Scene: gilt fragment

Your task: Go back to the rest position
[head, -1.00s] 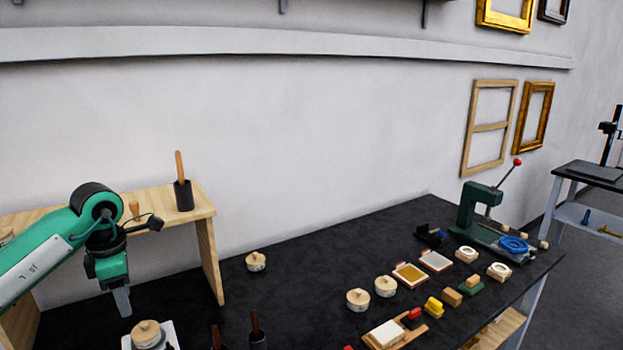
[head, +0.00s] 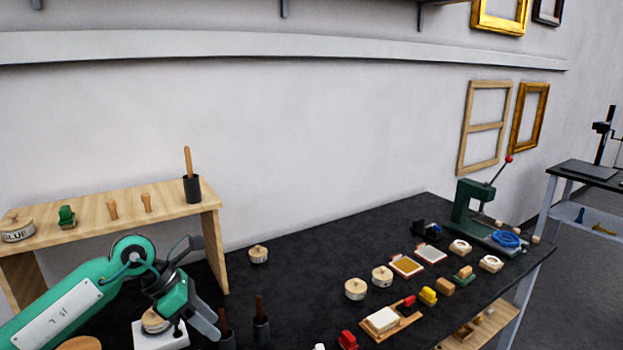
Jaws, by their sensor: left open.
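My left gripper (head: 205,325) is at the lower left of the head view, low over the black table (head: 320,250). Its green wrist is tilted and its grey fingers point down and right. It is open, and I see nothing held in it. A round wooden-lidded pot (head: 152,321) on a white block (head: 160,338) is just left of the fingers and partly hidden by the wrist. Two dark holders with brown handles, one left (head: 225,335) and one right (head: 261,325), stand right of the fingers. My right gripper is out of view.
A wooden shelf (head: 110,212) at left holds a glue pot (head: 17,228), a green-topped item (head: 67,217), wooden handles and a dark cup (head: 191,188). Several pots, pads and blocks lie at right, before a green press (head: 470,212). The table's back middle is mostly clear.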

